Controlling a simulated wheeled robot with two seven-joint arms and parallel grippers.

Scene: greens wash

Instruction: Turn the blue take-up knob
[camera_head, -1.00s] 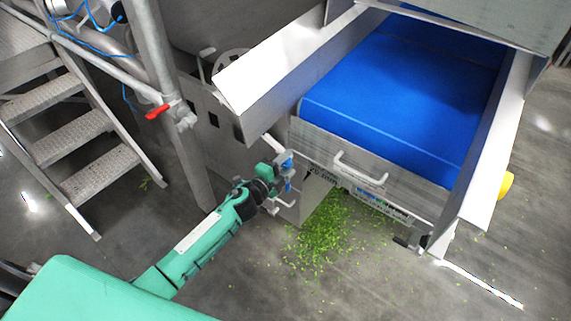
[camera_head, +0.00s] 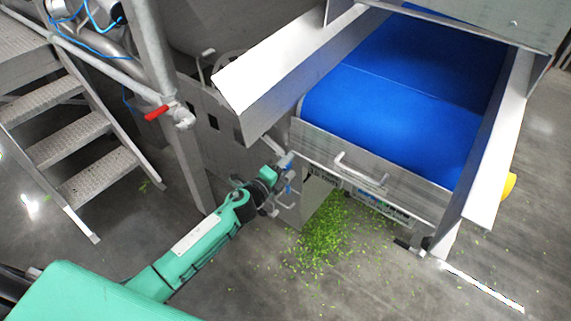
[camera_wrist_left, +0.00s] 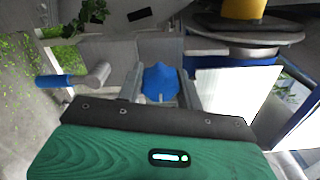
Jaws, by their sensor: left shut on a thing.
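The blue take-up knob (camera_wrist_left: 160,82) sits between the two grey fingers in the left wrist view, with a finger on either side of it. My left gripper (camera_head: 283,175) is shut on the knob at the near left corner of the conveyor. In the head view the gripper mostly hides the knob. A little blue shows beside the fingers there, but I cannot tell which part it is. The blue conveyor belt (camera_head: 405,105) lies to the right of the gripper.
A grey lever with a blue grip (camera_wrist_left: 58,81) stands left of the knob in the wrist view. Metal side guards (camera_head: 290,78) flank the belt. Green leaf scraps (camera_head: 322,238) lie on the floor below. Metal steps (camera_head: 95,185) stand at the left.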

